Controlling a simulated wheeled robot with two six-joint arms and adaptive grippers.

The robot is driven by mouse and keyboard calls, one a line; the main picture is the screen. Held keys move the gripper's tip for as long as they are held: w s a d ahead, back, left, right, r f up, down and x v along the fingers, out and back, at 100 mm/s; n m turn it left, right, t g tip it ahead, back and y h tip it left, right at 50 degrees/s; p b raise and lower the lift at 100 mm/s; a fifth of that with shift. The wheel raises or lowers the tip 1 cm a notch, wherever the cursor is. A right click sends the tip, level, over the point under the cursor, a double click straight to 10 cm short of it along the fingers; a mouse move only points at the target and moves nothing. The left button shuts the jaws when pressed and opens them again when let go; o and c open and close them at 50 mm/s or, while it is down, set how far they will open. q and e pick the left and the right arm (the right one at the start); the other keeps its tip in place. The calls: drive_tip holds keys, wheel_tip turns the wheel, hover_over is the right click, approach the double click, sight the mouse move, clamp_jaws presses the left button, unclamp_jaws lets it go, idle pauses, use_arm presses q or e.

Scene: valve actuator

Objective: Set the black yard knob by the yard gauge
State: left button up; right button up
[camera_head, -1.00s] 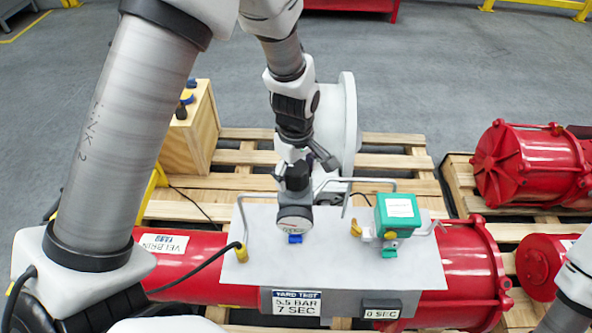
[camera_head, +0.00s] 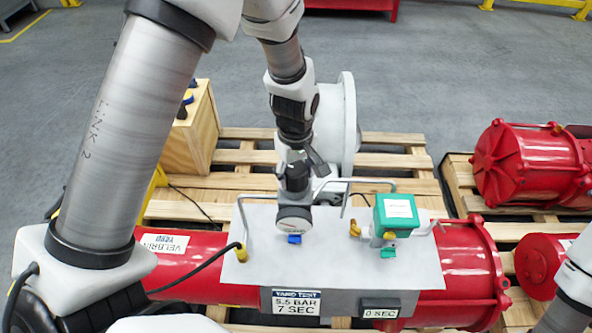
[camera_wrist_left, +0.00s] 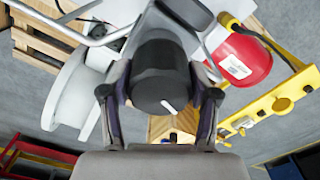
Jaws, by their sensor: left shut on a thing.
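The black yard knob (camera_head: 296,178) stands on top of the regulator at the back of the grey panel. In the left wrist view the knob (camera_wrist_left: 160,72) shows large, with a white mark on its end face pointing to the lower right. My left gripper (camera_wrist_left: 160,100) has a finger on each side of it and is shut on it; in the head view this gripper (camera_head: 297,165) comes down from above. The yard gauge (camera_head: 294,219) is the round dial just below the knob, seen too steeply to read its needle. My right gripper is out of view.
A green box (camera_head: 397,212) with yellow fittings stands right of the gauge. Bent metal tubes (camera_head: 352,184) rise close to the knob. A sign (camera_head: 296,302) reads "YARD TEST 5.5 BAR 7 SEC"; a small display (camera_head: 381,313) reads "0 SEC". A wooden box (camera_head: 195,130) stands at left.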

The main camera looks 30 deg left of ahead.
use_arm(q)
drive_tip(key=m+p, duration=0.1)
drive_tip(key=m, duration=0.4)
drive_tip(key=shift+s+m, duration=0.1)
drive_tip(key=shift+m, duration=0.2)
drive_tip(key=m+p, duration=0.1)
drive_tip(key=m, duration=0.9)
drive_tip(key=shift+a+f+m+p, duration=0.1)
drive_tip(key=shift+m+p, duration=0.2)
drive_tip(key=shift+m, duration=0.1)
drive_tip(key=m, duration=0.5)
drive_tip(key=o, duration=0.9)
drive_tip(key=shift+c, duration=0.2)
drive_tip(key=o, duration=0.3)
